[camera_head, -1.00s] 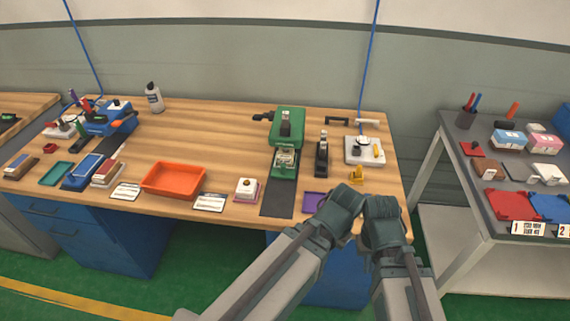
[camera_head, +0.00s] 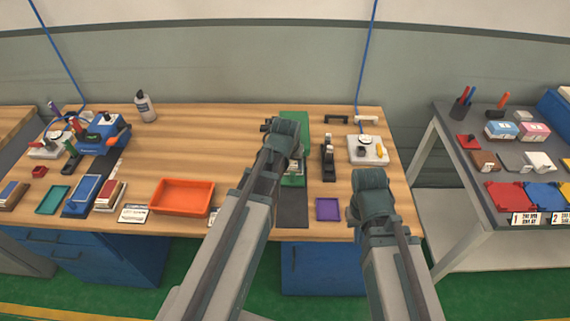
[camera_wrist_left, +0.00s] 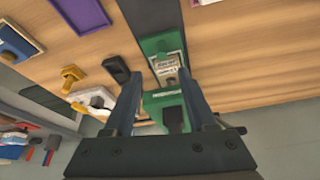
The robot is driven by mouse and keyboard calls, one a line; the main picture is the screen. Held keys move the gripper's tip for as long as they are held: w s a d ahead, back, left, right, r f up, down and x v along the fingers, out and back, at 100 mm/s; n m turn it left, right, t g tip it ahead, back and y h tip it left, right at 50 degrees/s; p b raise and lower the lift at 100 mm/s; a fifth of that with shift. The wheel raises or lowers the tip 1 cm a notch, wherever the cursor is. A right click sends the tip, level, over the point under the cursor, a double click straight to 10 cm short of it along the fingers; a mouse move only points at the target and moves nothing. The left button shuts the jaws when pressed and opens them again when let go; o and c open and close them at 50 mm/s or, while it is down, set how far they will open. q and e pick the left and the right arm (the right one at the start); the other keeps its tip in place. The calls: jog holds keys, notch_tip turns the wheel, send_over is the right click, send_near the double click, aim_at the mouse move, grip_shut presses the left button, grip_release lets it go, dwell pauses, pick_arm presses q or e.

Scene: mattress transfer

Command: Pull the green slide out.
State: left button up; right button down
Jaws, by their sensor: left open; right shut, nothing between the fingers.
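The green slide (camera_head: 293,181) lies on a dark strip in front of the green fixture (camera_head: 301,120), partly covered by my left arm. In the left wrist view the green slide (camera_wrist_left: 157,46) carries a pale labelled block, and the green fixture (camera_wrist_left: 162,98) shows between the fingers. My left gripper (camera_wrist_left: 160,75) is open, its two fingers spread over the slide and fixture with nothing held; contact cannot be told.
A black upright tool (camera_head: 328,158) stands just right of the slide. A purple tray (camera_head: 327,209) lies at the front edge and a white device (camera_head: 367,149) behind. An orange tray (camera_head: 181,197) is to the left. The wood between tray and fixture is clear.

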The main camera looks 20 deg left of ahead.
aim_at(293, 174)
pick_arm(q)
jog(key=b+x, duration=0.8)
jog(key=x, duration=0.1)
jog(key=b+x, duration=0.4)
jog(key=b, duration=0.1)
jog(key=shift+w+a+f, duration=0.2)
jog(key=shift+w+f, duration=0.1)
jog(key=shift+w, duration=0.1)
jog(key=shift+c, duration=0.2)
grip_shut()
dwell(1.0)
